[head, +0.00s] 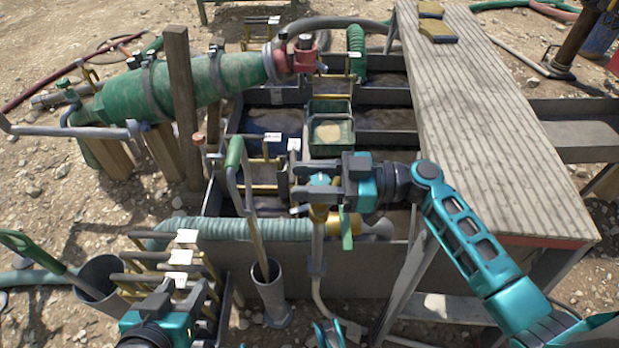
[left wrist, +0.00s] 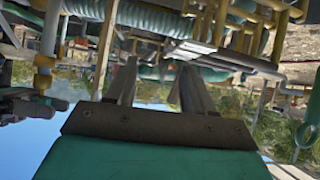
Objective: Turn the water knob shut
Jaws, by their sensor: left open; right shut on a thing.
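A brass water valve (head: 320,212) stands on a pale upright pipe (head: 317,255) in front of the tank, with a green lever (head: 347,231) hanging beside it. My right gripper (head: 299,190) reaches in from the right and is shut at the top of this valve. The water knob is mostly hidden between its fingers, so its angle cannot be told. My left gripper (head: 172,298) is low at the left, by the rack of yellow-handled tools. In the left wrist view the left gripper (left wrist: 155,80) is open, with nothing between its fingers.
A ribbed pale-green hose (head: 230,229) runs along the tank's front. A tool rack (head: 180,258) and grey tube holders (head: 270,298) crowd the left front. A plank walkway (head: 480,110) lies right. A green tray (head: 331,138) sits in the tank.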

